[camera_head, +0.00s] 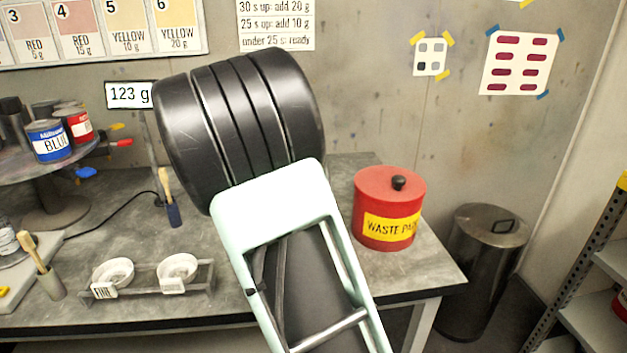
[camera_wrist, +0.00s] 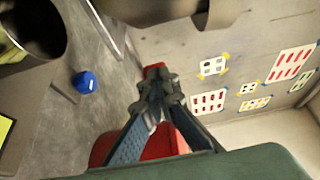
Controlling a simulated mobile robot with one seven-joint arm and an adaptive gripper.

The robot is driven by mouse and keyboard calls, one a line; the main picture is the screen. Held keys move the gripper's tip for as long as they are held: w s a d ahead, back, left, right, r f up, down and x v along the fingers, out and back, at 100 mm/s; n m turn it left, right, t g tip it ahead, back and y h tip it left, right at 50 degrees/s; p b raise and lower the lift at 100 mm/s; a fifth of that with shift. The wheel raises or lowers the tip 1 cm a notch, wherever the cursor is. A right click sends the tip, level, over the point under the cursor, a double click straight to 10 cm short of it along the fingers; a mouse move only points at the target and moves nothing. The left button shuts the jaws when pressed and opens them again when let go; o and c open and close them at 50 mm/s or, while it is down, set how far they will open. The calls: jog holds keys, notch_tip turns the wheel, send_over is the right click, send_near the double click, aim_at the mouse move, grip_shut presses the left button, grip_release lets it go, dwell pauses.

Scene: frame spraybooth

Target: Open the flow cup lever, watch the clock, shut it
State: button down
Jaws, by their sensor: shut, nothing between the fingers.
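In the wrist view my gripper (camera_wrist: 157,92) is shut, its fingertips together. A small red part (camera_wrist: 153,68) shows just past the fingertips; I cannot tell whether it is the flow cup lever or whether they touch. A dark round vessel (camera_wrist: 32,28) is at the upper left, and I cannot tell whether it is the flow cup. No flow cup, lever or clock can be made out in the head view, where my arm covers the middle.
A red waste paint can (camera_head: 389,208) stands at the bench's right end, beside a metal bin (camera_head: 482,262) on the floor. Two white cups (camera_head: 113,273) sit in a rack at the front. A turntable (camera_head: 50,165) with paint tins is left. A blue object (camera_wrist: 86,82) lies on the bench.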

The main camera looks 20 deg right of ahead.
jog(key=shift+w+d+f+n+t+y+b, duration=0.1)
jog(key=shift+d+n+t+y+b, duration=0.35)
jog(key=shift+b, duration=1)
jog(key=shift+w+d+n+t+y+b, duration=0.4)
jog(key=shift+d+b, duration=0.3)
jog(key=shift+b, duration=1.4)
jog(key=shift+w+d+n+t+y+b, duration=0.15)
jog(key=shift+w+d+y+b, duration=0.35)
jog(key=shift+b, duration=1.55)
jog(key=shift+w+d+n+t+y+b, duration=0.25)
jog(key=shift+w+d+b, duration=0.5)
jog(key=shift+b, duration=1.35)
jog(key=shift+s+d, duration=0.15)
jog(key=shift+d, duration=0.1)
jog(key=shift+s, duration=0.1)
